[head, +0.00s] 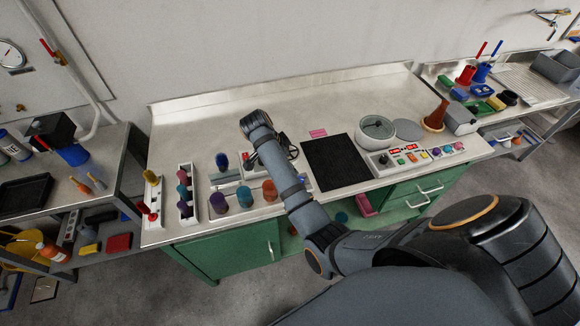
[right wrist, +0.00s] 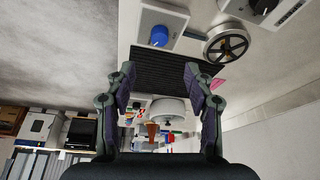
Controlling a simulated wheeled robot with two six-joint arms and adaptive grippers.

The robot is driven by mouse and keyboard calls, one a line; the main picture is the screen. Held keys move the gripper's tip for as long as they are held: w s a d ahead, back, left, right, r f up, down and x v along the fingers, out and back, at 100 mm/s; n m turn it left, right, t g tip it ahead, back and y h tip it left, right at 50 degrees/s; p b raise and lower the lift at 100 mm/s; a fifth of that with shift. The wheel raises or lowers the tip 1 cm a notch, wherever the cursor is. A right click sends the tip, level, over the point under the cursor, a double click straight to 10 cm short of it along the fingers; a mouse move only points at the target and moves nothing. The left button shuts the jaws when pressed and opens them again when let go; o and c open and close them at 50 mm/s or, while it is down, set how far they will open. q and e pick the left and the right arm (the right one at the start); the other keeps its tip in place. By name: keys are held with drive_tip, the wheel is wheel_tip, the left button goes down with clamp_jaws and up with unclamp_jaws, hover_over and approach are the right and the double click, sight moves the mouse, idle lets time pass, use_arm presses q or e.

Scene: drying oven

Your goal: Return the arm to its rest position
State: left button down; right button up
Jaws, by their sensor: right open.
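My right arm (head: 280,170) reaches in from the lower right over the green-fronted bench. Its gripper (head: 288,148) shows only in part in the head view, dark and beyond the forearm, above the bench left of the black mat (head: 336,163). In the right wrist view the gripper (right wrist: 160,72) has its two fingers wide apart with nothing between them. The black mat also shows behind the fingers (right wrist: 160,64). My left gripper is in neither view.
Colored cylinders (head: 245,196) and a rack of vials (head: 185,190) stand left of the arm. A round white device (head: 376,131), a control panel (head: 398,157) and a brown flask (head: 436,116) stand right. The bench's back left is clear.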

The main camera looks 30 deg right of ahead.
idle(0.4)
drive_tip(key=s+d+f+n+t+y, duration=0.15)
drive_tip(key=s+f+n, duration=0.25)
drive_tip(key=s+n, duration=0.45)
drive_tip(key=s+a+r+n+t+y, duration=0.1)
drive_tip(key=s+a+r+n, duration=0.1)
drive_tip(key=s+n, duration=0.35)
drive_tip(key=s+a+r+n+t+y, duration=0.1)
drive_tip(key=s+a+n, duration=0.1)
drive_tip(key=s+n, duration=0.4)
drive_tip(key=s+d+f+m+g+b, duration=0.1)
drive_tip(key=s+d+f+b, duration=0.1)
drive_tip(key=f, duration=1.4)
drive_tip(key=s+d+f+m+b, duration=0.1)
drive_tip(key=s+f+b, duration=0.15)
drive_tip(key=f, duration=1.35)
drive_tip(key=s+d+f+g+b, duration=0.1)
drive_tip(key=s+f+b, duration=0.2)
drive_tip(key=s+f, duration=1.4)
drive_tip(key=shift+f, duration=0.4)
